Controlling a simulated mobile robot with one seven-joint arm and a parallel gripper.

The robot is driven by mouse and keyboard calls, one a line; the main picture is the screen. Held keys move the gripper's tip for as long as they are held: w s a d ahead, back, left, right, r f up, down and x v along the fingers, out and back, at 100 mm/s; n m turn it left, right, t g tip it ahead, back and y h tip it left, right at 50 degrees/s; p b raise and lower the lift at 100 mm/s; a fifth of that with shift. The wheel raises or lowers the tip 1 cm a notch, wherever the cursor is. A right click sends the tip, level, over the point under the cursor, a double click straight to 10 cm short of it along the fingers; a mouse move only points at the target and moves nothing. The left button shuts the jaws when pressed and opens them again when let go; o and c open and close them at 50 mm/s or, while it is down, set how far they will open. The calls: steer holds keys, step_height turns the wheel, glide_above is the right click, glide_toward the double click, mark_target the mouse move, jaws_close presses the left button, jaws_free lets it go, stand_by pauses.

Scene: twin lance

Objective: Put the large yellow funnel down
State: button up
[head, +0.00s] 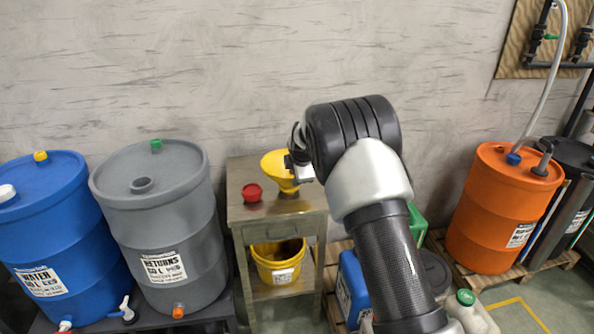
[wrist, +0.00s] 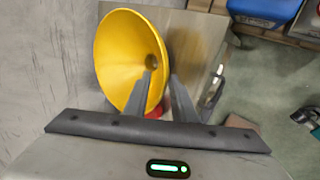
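The large yellow funnel (head: 275,168) is over the steel stand's top (head: 240,212), its wide mouth up and tilted, its narrow spout downward. I cannot tell whether the spout touches the top. My gripper (head: 298,168) is at the funnel's right side. In the wrist view the funnel (wrist: 115,60) shows its open mouth and centre hole. The two fingers of my gripper (wrist: 161,78) straddle its near rim, one inside the mouth, one outside. A gap shows between them; whether they press on the rim is unclear.
A red object (head: 252,192) is on the stand, left of the funnel. A yellow bucket (head: 278,268) is on the shelf below. A grey drum (head: 155,225) and a blue drum (head: 40,220) are left; an orange drum (head: 500,215) is right. The wall is close behind.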

steer(key=s+d+r+m, duration=0.4)
steer(key=s+r+m, duration=0.1)
steer(key=s+r, duration=0.5)
steer(key=s+d+r+m, duration=0.4)
steer(key=s+r, duration=0.6)
steer(key=s+d+m, duration=0.2)
steer(key=s+m, duration=0.2)
steer(key=s, duration=0.6)
steer(key=s+d+m+g+h, duration=0.1)
steer(key=s+m, duration=0.3)
steer(key=s, duration=0.5)
steer(key=s+d+m, duration=0.3)
steer(key=s+m, duration=0.1)
steer(key=s, duration=0.6)
steer(key=shift+s+d+f, duration=0.2)
steer(key=shift+s+f, duration=0.1)
steer(key=shift+f, duration=0.05)
steer(key=shift+o, duration=0.2)
